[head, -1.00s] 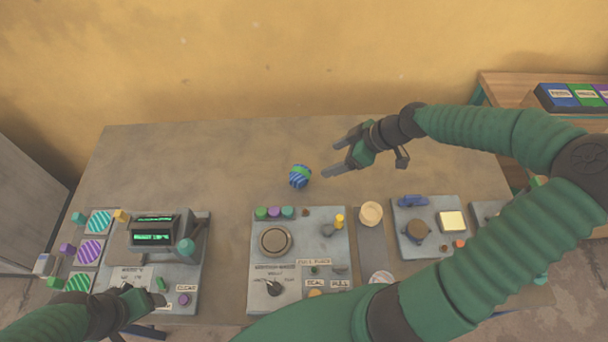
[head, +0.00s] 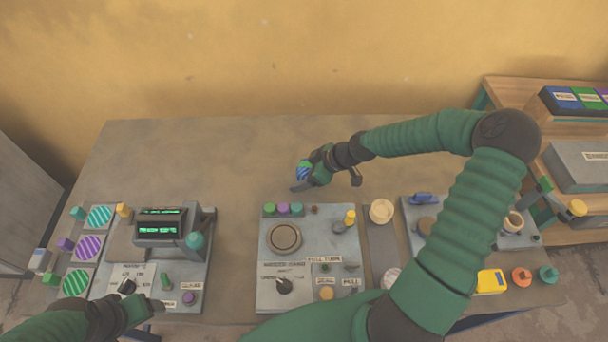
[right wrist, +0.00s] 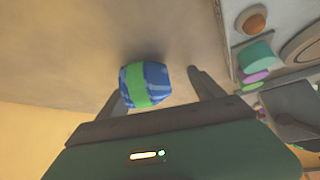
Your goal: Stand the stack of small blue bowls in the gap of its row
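A small rounded blue thing with a green band (head: 302,174) lies on the table behind the middle panel; I cannot tell whether it is the stack of blue bowls. It also shows in the right wrist view (right wrist: 146,84). My right gripper (head: 304,178) is open around it. In the right wrist view the thing is between the fingers, close to the left finger, with a gap to the right one. My left gripper (head: 140,305) is low at the left panel; its fingers are too small to read. I cannot make out a row with a gap.
The left panel has a display box (head: 160,228) and striped tiles (head: 90,248). The middle panel (head: 310,240) has a round plate (head: 284,237) and knobs. A cream cup (head: 381,211) stands right of it. A wooden shelf (head: 510,92) is at the right. The table's back is clear.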

